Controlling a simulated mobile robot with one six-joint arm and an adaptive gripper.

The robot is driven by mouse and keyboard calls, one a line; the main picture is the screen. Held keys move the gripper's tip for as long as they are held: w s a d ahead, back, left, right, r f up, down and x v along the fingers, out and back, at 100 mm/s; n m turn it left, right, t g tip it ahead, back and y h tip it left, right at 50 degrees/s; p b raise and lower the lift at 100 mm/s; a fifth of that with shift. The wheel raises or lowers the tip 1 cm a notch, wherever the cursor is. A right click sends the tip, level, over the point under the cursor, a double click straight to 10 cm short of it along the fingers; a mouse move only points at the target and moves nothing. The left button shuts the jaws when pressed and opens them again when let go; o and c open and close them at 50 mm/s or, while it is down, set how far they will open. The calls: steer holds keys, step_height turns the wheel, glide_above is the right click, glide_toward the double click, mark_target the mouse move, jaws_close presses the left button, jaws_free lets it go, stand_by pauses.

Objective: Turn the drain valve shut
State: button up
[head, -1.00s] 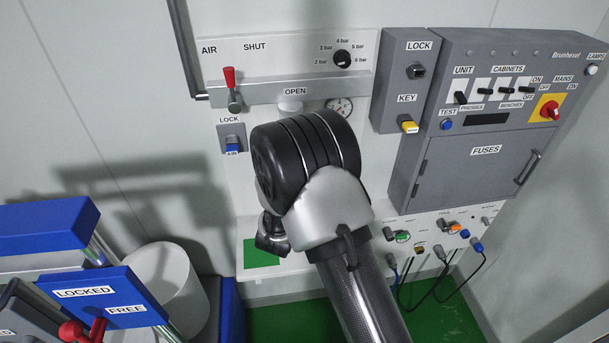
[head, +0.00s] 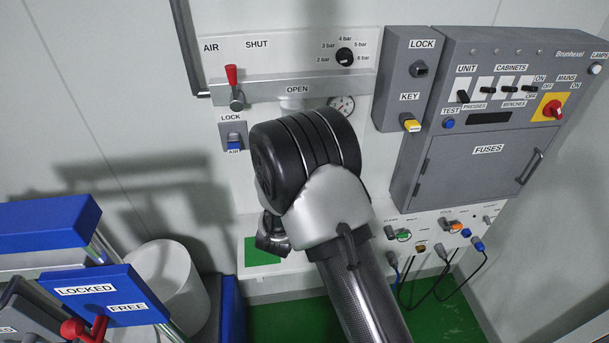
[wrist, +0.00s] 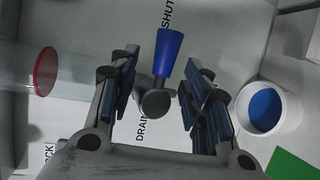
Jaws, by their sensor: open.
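The drain valve shows in the wrist view as a grey round hub with a blue tapered handle (wrist: 169,52). The handle points up the picture toward the word SHUT, and a partly hidden DRAIN label lies below it. My gripper (wrist: 161,78) is open, its two fingers standing on either side of the hub and lower handle. I see gaps at both sides, and nothing is gripped. In the head view my arm hides the valve, and only a small dark part of the wrist end shows below the arm.
In the wrist view a clear tube with a red disc (wrist: 46,72) lies left, and a white cup with blue inside (wrist: 266,108) stands right. The head view shows a red air lever (head: 232,76), a grey fuse cabinet (head: 470,170) and a white drum (head: 172,285).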

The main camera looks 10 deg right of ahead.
steer(key=v, duration=1.1)
steer(key=shift+s+a, duration=0.25)
steer(key=shift+s, duration=0.05)
steer(key=shift+r, duration=0.1)
steer(key=s+a+r+m+g+y+b, duration=0.25)
steer(key=s+r+m+g+y, duration=0.25)
steer(key=s+r+m+y, duration=0.35)
steer(key=s+d+m+g+h+b, duration=0.1)
steer(key=s+d, duration=0.4)
steer(key=s, duration=0.6)
steer(key=s+d+m+g+h+b, duration=0.1)
steer(key=s+d+m+g, duration=0.3)
steer(key=s, duration=0.6)
steer(key=shift+s+d+r+m, duration=0.35)
steer(key=shift+s+d+m, duration=0.1)
steer(key=shift+d, duration=0.5)
